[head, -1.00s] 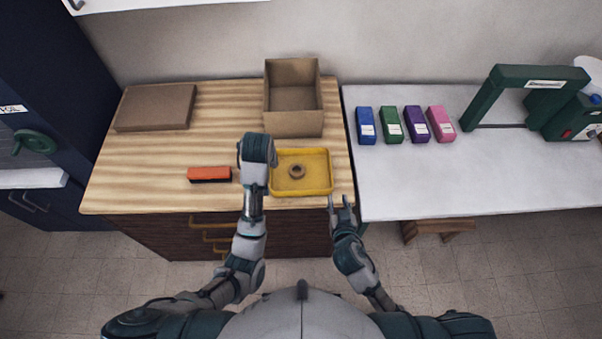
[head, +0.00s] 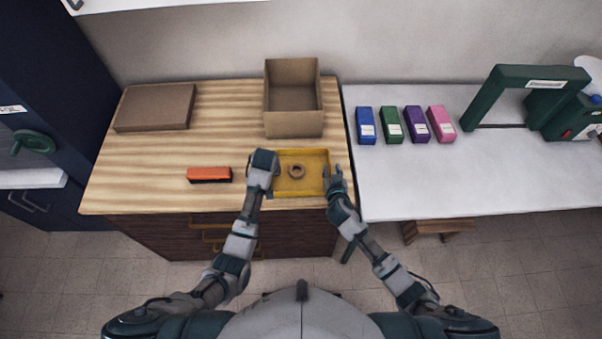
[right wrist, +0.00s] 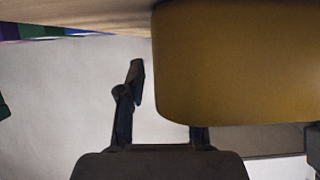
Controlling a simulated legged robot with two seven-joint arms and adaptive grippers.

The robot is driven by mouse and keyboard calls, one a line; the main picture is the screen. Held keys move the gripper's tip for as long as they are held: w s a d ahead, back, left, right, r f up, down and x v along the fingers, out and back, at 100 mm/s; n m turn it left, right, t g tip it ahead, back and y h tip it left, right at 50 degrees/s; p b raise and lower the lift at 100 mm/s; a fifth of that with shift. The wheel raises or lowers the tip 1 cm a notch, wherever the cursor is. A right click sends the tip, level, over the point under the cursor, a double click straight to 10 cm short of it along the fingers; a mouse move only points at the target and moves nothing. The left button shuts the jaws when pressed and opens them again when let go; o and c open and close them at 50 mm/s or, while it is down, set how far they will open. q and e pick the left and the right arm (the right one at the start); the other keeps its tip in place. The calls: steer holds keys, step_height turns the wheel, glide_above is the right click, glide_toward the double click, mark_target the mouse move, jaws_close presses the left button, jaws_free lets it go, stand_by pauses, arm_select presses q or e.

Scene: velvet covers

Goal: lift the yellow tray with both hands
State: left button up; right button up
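The yellow tray (head: 300,193) lies on the striped wooden top near its front right corner, with a small brown ring (head: 297,171) inside. My left gripper (head: 272,165) is at the tray's left side; the hand covers its fingers and part of that rim. My right gripper (head: 332,174) is open at the tray's right side. In the right wrist view the tray (right wrist: 235,65) fills the upper right. One finger shows just left of the tray wall, and the other is mostly hidden behind the tray.
An open cardboard box (head: 293,125) stands just behind the tray. An orange-and-black block (head: 209,174) lies to the left, and a flat brown box (head: 155,107) behind it. Several coloured boxes (head: 391,126) and a green machine (head: 545,110) stand on the white table (head: 450,185) to the right.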

arm_select(q)
steer(key=shift+f, duration=0.2)
arm_select(e)
steer(key=shift+w, duration=0.2)
arm_select(q)
jaws_close()
arm_select(e)
jaws_close()
